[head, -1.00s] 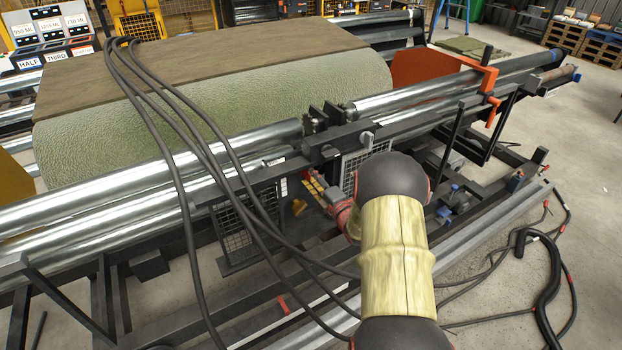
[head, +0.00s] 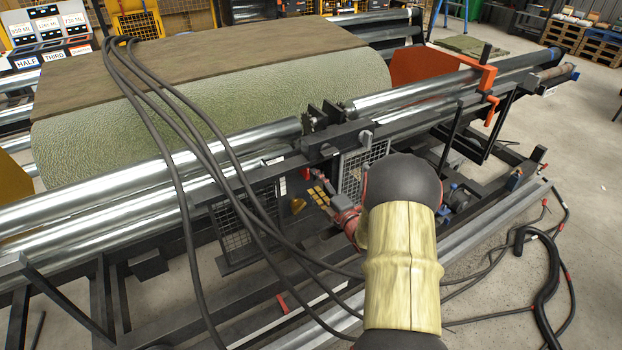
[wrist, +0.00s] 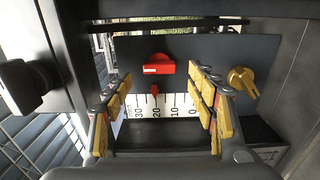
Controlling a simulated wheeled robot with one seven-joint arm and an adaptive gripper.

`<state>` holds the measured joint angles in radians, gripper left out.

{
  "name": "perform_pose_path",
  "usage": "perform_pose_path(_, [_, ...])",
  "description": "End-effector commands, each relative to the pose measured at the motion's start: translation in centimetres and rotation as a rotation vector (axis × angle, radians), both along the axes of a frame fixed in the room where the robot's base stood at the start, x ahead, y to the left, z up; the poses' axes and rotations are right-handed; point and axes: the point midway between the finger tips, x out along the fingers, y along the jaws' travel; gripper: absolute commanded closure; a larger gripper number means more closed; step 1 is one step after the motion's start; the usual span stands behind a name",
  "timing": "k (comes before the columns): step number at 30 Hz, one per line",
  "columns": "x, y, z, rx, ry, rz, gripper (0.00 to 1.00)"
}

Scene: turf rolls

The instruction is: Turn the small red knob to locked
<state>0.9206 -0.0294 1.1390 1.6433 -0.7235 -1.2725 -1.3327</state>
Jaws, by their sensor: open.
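The small red knob (wrist: 158,65) sits on a dark panel (wrist: 205,48) in the upper middle of the wrist view. Its pale marked bar lies roughly level across the picture. A small red pointer (wrist: 154,90) hangs below it over a white scale (wrist: 165,104) with numbers. My gripper (wrist: 160,84) is open, with its yellow-padded fingers left and right of the knob and apart from it. Nothing is between the fingers in their grip. In the head view my gripper (head: 322,195) is small and partly hidden at the frame, below the rollers.
A brass-yellow knob (wrist: 242,80) stands close to the right finger. A black knob (wrist: 22,85) is at the left. Dark frame bars enclose the panel. In the head view, black hoses (head: 215,165) hang over the rollers left of my arm, and the turf roll (head: 210,110) lies behind.

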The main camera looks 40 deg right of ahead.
Motion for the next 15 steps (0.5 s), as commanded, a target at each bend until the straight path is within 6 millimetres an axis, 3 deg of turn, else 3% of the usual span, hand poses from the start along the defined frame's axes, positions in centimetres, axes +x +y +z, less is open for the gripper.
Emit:
perform_pose_path(6, [-4.4, 1.0, 0.0, 0.001, 0.001, -0.003, 0.42])
perform_pose_path(15, [-7.3, 1.8, 0.0, 0.001, 0.000, 0.000, 0.42])
